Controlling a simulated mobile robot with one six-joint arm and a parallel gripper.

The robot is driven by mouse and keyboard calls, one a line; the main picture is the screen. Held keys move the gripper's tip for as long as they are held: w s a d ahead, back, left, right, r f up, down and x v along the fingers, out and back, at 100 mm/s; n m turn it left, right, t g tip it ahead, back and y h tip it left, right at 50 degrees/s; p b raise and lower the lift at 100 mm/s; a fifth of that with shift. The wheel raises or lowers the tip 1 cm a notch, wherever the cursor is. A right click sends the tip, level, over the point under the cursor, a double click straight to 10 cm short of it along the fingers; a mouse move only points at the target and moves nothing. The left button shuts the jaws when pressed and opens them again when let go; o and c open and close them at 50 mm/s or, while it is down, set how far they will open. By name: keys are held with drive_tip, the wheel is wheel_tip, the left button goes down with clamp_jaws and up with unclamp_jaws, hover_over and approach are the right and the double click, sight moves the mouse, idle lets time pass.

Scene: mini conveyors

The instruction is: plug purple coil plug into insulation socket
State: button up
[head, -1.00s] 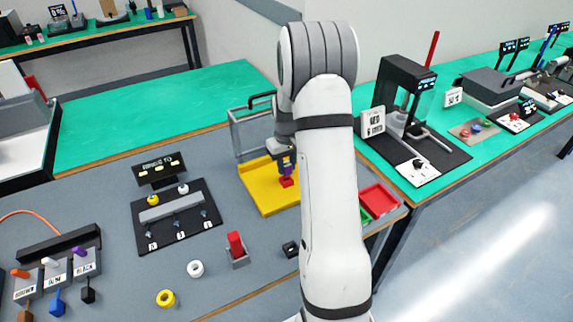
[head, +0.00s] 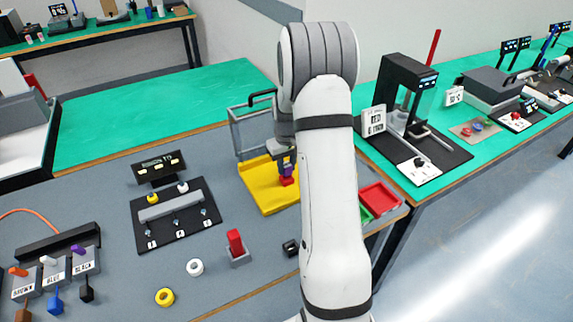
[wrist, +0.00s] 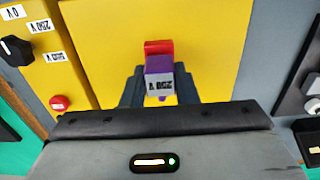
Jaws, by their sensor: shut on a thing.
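The purple plug (wrist: 158,65) is between the fingers of my gripper (wrist: 158,88), which is shut on it. A grey face with dark lettering shows on its near side in the wrist view. A red block (wrist: 158,46), which looks like the socket, stands on the yellow panel (wrist: 105,30) right beyond the plug. In the head view the purple plug (head: 286,171) is directly above the red block (head: 287,182), and the two look in contact. I cannot tell how deep the plug sits. My gripper (head: 286,163) is partly hidden by my arm there.
A black knob (wrist: 15,50) and a red button (wrist: 60,103) are left of the panel in the wrist view. A clear-walled frame (head: 238,135) stands behind it. A red tray (head: 380,197) lies to the right. A red block in a grey holder (head: 237,250) stands in front.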

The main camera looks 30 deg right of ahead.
sight(286, 164)
drive_tip(key=shift+f+b, duration=0.6)
drive_tip(key=shift+f, duration=0.3)
drive_tip(key=o, duration=1.1)
drive_tip(key=shift+c, duration=0.2)
drive_tip(key=shift+r, duration=0.15)
wheel_tip(286, 164, up, 8)
drive_tip(key=shift+f, duration=0.15)
drive_tip(key=s+a+r+t, duration=0.1)
drive_tip(key=s+a+r, duration=0.5)
drive_tip(key=s+a, duration=0.15)
drive_tip(key=s+a+r+t, duration=0.1)
drive_tip(key=s+a+r, duration=0.45)
drive_tip(key=s, duration=0.35)
drive_tip(key=s+a+f, duration=0.1)
drive_tip(key=s+a, duration=0.2)
drive_tip(key=s, duration=0.6)
drive_tip(key=shift+s+a+t, duration=0.25)
drive_tip(key=shift+a+t, duration=0.15)
